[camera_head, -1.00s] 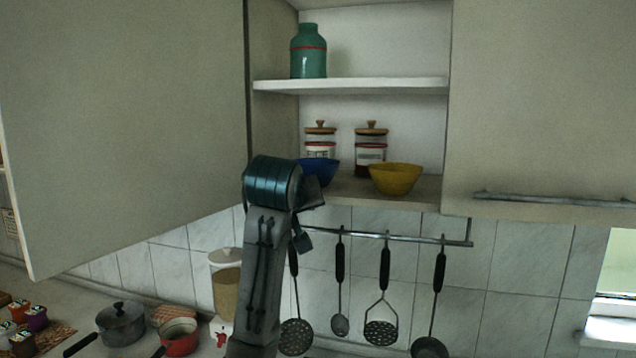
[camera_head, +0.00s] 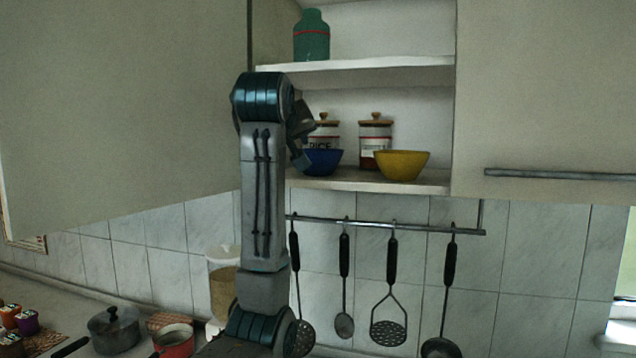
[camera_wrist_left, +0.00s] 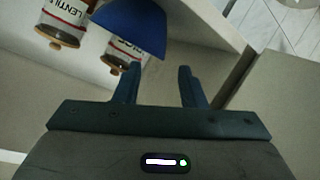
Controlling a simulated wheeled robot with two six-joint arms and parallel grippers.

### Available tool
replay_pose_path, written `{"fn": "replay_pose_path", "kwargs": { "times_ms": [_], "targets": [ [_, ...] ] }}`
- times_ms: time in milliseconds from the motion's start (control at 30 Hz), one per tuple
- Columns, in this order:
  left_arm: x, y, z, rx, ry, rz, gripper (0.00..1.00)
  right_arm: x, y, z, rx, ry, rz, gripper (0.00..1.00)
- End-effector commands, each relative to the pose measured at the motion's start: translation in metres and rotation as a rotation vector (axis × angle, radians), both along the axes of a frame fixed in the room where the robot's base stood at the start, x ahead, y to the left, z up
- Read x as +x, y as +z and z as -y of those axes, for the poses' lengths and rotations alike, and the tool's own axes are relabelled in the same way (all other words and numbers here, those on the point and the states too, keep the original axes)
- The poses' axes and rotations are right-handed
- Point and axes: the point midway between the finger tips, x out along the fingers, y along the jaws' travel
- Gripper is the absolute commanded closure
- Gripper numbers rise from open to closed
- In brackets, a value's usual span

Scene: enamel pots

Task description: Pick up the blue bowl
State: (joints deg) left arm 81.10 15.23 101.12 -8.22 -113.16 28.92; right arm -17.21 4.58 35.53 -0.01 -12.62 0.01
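The blue bowl (camera_head: 322,161) sits upright on the lower shelf of the open wall cabinet, near its left end. Part of its left side is hidden by my left gripper (camera_head: 301,150) in the head view. In the left wrist view the blue bowl (camera_wrist_left: 135,27) lies just beyond the fingertips. One edge of it lines up with the gap of my left gripper (camera_wrist_left: 158,68), whose two fingers are apart with nothing held. I cannot tell whether a finger touches the bowl. My right gripper is not in view.
A yellow bowl (camera_head: 402,165) stands to the right on the same shelf. Two lidded jars, one marked rice (camera_head: 325,136) and one lentil (camera_wrist_left: 66,16), stand behind. The upper shelf (camera_head: 370,66) is above, an open cabinet door (camera_head: 120,110) left, and a utensil rail (camera_head: 390,226) below.

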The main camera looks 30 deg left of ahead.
Motion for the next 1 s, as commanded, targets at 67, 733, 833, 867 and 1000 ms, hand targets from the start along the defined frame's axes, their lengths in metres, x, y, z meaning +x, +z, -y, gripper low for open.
{"fn": "replay_pose_path", "kwargs": {
  "times_ms": [67, 733, 833, 867, 1000],
  "targets": [
    [0.009, 0.0, -0.004, 0.001, 0.001, -0.004, 0.63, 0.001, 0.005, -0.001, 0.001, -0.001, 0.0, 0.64],
    [0.069, -0.027, -0.031, 0.001, 0.0, 0.0, 0.63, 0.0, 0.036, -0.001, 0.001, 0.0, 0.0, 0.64],
    [0.07, -0.028, -0.031, 0.0, 0.0, 0.001, 0.63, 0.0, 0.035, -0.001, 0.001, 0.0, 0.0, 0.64],
    [0.07, -0.028, -0.031, 0.0, 0.0, 0.001, 0.63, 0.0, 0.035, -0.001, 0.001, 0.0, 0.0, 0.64],
    [0.07, -0.028, -0.031, 0.0, 0.0, 0.001, 0.71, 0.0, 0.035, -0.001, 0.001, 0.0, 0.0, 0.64]
  ]
}}
